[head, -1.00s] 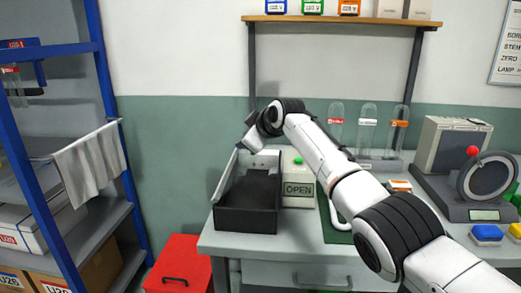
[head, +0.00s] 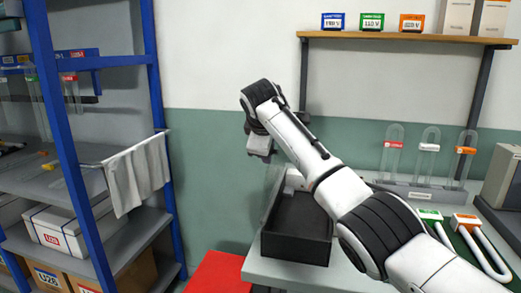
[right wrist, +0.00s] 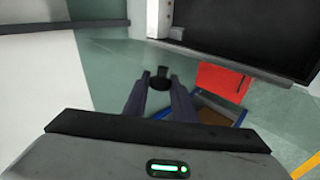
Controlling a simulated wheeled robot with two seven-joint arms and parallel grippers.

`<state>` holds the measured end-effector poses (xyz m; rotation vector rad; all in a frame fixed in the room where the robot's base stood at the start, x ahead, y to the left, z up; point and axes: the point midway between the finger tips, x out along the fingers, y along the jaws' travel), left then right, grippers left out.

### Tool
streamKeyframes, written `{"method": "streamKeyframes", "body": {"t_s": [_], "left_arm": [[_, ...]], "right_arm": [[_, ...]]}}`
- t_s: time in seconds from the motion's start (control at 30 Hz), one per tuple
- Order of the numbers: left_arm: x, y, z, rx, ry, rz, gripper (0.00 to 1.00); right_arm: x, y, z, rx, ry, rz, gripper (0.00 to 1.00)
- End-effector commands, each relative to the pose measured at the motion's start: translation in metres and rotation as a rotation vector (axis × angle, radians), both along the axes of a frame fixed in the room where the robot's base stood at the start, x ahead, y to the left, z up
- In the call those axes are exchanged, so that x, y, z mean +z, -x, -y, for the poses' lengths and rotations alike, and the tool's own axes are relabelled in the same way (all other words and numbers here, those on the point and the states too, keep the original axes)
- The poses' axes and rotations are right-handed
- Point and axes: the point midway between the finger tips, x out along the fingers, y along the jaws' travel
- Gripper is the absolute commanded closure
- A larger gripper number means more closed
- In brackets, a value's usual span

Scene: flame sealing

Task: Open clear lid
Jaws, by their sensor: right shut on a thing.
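The black box (head: 295,249) stands at the left end of the table in the head view, its dark inside showing. Its clear lid (head: 272,192) stands raised along the box's left side, faint and see-through. My right gripper (head: 262,157) is at the lid's upper end, above the left side of the box; its fingers are small and dark there. In the right wrist view my right gripper (right wrist: 158,92) is shut on a small black knob (right wrist: 160,77), which seems to belong to the lid. The box (right wrist: 245,25) shows at upper right. My left gripper is out of view.
A blue shelf rack (head: 75,150) with a hanging cloth (head: 137,177) stands at left. A red bin (head: 217,273) is on the floor by the table. Glass tubes in a rack (head: 410,190) stand at the back right. A wall shelf (head: 400,37) is above.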

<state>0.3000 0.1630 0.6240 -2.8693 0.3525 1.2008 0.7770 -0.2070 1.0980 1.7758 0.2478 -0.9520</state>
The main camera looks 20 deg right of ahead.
Motion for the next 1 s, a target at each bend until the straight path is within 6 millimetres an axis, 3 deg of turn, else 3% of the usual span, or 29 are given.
{"method": "streamKeyframes", "body": {"t_s": [0.43, 0.47, 0.53, 1.0], "left_arm": [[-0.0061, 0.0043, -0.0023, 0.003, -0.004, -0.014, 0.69], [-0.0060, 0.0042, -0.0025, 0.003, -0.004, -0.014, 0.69], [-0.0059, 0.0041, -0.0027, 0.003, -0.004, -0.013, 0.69], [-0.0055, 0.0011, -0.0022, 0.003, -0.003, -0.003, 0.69]], "right_arm": [[-0.0004, 0.0003, 0.0012, 0.000, 0.010, -0.003, 1.00], [-0.0004, 0.0003, 0.0011, 0.000, 0.010, -0.003, 0.71], [-0.0005, 0.0004, 0.0012, -0.002, 0.010, -0.003, 0.59], [0.0087, 0.0083, -0.0031, 0.000, 0.008, 0.000, 0.58]]}}
